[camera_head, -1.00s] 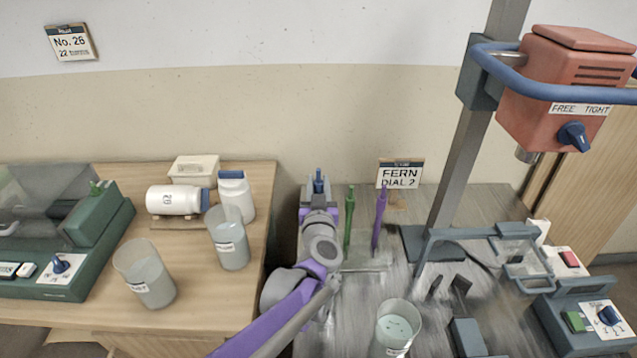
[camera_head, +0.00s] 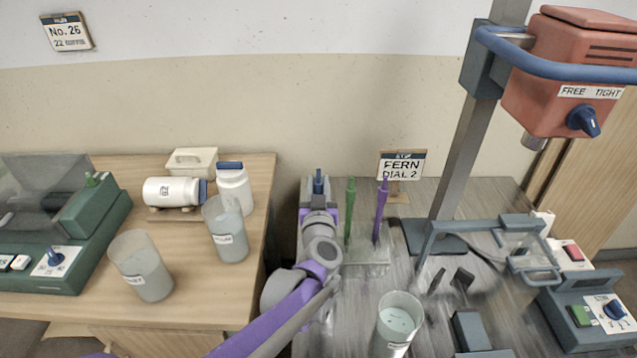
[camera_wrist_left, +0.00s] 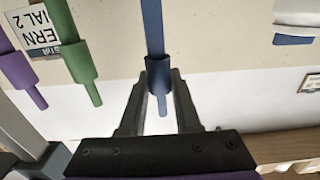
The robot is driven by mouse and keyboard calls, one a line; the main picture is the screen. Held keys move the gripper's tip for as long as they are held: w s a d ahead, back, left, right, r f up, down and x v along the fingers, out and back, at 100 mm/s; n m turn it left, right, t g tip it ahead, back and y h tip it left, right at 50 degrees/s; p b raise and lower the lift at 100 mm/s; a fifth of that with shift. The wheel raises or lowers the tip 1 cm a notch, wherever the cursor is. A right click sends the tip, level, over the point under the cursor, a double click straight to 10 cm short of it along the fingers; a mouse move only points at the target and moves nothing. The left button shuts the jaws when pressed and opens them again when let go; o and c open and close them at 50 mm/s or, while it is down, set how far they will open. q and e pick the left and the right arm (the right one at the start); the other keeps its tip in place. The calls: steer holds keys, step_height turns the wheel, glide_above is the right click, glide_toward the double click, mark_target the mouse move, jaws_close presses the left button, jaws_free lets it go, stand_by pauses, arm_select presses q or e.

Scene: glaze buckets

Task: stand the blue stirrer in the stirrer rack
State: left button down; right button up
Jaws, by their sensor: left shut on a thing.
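The blue stirrer (camera_head: 318,182) shows only its top above my left gripper (camera_head: 319,200) in the head view. In the left wrist view the blue stirrer (camera_wrist_left: 153,30) runs between the two dark fingers of my left gripper (camera_wrist_left: 158,82), which are shut on its collar. The green stirrer (camera_head: 349,215) and the purple stirrer (camera_head: 380,215) stand upright to its right, in the stirrer rack (camera_head: 370,268), whose pale base shows low behind my arm. My wrist hides the blue stirrer's lower part in the head view, so I cannot tell whether it is in the rack. My right gripper is not in view.
A beaker of pale liquid (camera_head: 397,325) stands in front of the rack. A sign (camera_head: 400,166) stands behind it. A mixer stand (camera_head: 462,150) rises to the right. The left table (camera_head: 190,300) holds beakers and white bottles, with a gap between the two tables.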

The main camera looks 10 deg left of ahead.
arm_select(q)
steer(key=shift+f+b, duration=0.55)
steer(key=shift+f, duration=0.35)
steer(key=c, duration=0.5)
jaws_free()
steer(key=shift+c, duration=0.2)
steer(key=shift+r, duration=0.15)
